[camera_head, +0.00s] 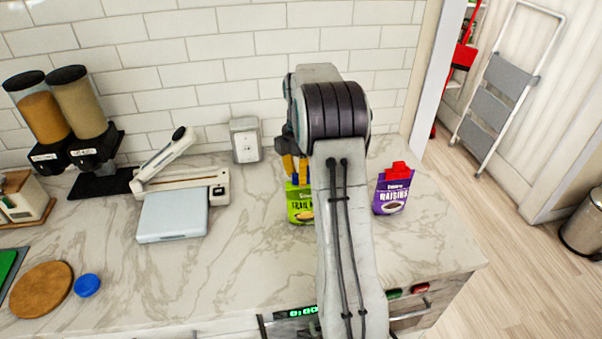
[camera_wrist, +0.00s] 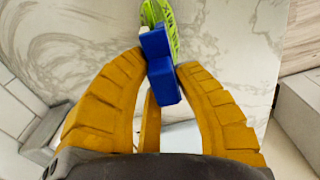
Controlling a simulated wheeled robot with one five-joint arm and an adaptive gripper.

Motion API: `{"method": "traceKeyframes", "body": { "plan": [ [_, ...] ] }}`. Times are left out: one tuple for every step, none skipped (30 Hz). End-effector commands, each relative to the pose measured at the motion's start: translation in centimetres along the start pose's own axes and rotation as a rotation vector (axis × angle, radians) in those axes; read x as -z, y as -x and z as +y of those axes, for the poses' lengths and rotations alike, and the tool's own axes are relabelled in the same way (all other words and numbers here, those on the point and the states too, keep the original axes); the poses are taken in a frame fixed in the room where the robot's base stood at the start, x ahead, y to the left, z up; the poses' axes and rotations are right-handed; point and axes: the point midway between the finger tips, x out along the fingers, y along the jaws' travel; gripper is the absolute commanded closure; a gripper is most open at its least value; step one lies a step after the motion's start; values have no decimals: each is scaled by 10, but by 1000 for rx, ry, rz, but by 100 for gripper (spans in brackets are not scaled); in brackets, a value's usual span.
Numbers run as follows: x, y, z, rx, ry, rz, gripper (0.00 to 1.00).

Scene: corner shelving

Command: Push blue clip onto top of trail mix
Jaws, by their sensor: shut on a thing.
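A green trail mix bag (camera_head: 300,205) stands on the marble counter, partly hidden behind my arm. Its green top also shows in the wrist view (camera_wrist: 173,30). My gripper (camera_head: 293,167) is above the bag, its yellow fingers pointing down. In the wrist view my gripper (camera_wrist: 163,82) is shut on the blue clip (camera_wrist: 158,60). The clip is at the bag's top edge. I cannot tell how far the clip sits over the bag's edge.
A purple raisins bag (camera_head: 392,192) with a red clip (camera_head: 398,171) stands to the right. A scale (camera_head: 173,215), sealer (camera_head: 190,184), round wooden board (camera_head: 41,289) and blue lid (camera_head: 87,285) lie to the left. The counter's front middle is clear.

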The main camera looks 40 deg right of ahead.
Motion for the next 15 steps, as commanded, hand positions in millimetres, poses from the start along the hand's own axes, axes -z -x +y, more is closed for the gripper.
{"method": "traceKeyframes", "body": {
  "plan": [
    [0,-2,0,1,0,0,88],
    [0,-3,0,1,0,0,88],
    [0,-4,0,1,0,0,88],
    [0,-4,0,1,0,0,88],
    [0,-5,0,1,0,0,88],
    [0,-6,0,1,0,0,88],
    [0,-6,0,1,0,0,88],
    [0,-7,0,1,0,0,88],
    [0,-8,0,1,0,0,88],
    [0,-9,0,1,0,0,88],
    [0,-9,0,1,0,0,88],
    [0,-10,0,1,0,0,88],
    [0,-11,0,0,0,0,88],
    [0,-12,0,0,0,0,88],
    [0,-12,0,0,0,0,88]
  ]
}}
